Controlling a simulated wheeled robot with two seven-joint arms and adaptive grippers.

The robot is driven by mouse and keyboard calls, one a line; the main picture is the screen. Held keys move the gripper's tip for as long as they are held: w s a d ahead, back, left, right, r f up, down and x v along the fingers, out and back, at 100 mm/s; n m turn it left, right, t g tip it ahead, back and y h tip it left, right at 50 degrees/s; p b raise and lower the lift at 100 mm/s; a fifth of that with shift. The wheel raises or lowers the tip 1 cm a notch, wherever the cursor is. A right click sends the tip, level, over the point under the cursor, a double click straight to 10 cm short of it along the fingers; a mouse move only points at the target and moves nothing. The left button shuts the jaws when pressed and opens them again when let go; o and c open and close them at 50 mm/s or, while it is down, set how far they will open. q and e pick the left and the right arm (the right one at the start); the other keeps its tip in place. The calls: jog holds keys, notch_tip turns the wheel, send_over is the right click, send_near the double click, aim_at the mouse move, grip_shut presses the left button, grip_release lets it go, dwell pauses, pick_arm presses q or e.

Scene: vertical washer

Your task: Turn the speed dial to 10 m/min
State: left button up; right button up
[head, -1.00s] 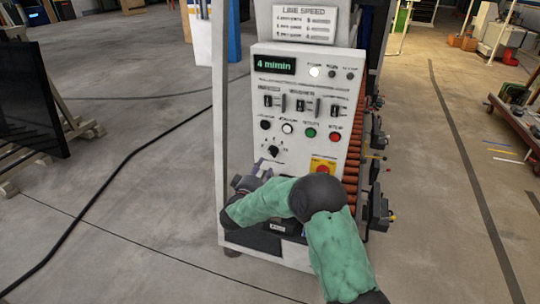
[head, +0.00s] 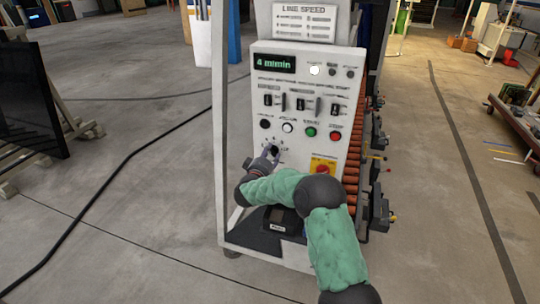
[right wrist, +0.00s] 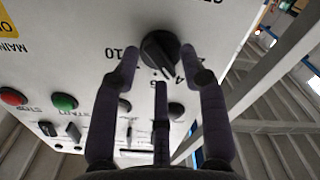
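The speed dial (right wrist: 158,52) is a round black knob on the white control panel (head: 262,95). In the right wrist view its white mark points to about the 4, with the printed 10 at the left. The green display (head: 275,64) reads 4 m/min. My right gripper (right wrist: 160,58) is open, with one finger on each side of the dial and a third finger below it in the picture. I cannot tell whether the fingers touch the knob. In the head view my right gripper (head: 268,153) covers part of the dial. My left gripper is out of view.
Green (head: 310,132) and red (head: 335,135) buttons and a row of switches sit above the dial. A red stop button on a yellow plate (head: 322,167) is at the lower right. Orange rollers (head: 353,165) line the machine's right side.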

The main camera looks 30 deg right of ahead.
grip_shut()
jog(key=shift+m, duration=0.3)
jog(key=m+b, duration=0.1)
jog(key=m, duration=0.1)
jog(key=m+b, duration=0.1)
jog(key=m, duration=0.2)
jog(key=shift+s+d+f+b, duration=0.1)
jog(key=shift+s+f+b, duration=0.05)
jog(key=shift+b, duration=0.2)
jog(key=m+b, duration=0.2)
jog(key=m, duration=0.3)
jog(key=shift+f+b, duration=0.15)
jog(key=shift+b, duration=0.2)
jog(key=m+b, duration=0.2)
jog(key=m, duration=0.1)
jog(key=m+b, duration=0.2)
jog(key=m, duration=0.1)
jog(key=shift+s+f+b, duration=0.1)
jog(key=shift+f+b, duration=0.1)
jog(key=shift+b, duration=0.1)
jog(key=m+b, duration=0.3)
jog(key=m, duration=0.1)
jog(key=shift+f, duration=0.1)
jog(key=shift+m+b, duration=1.3)
jog(key=shift+m, duration=0.4)
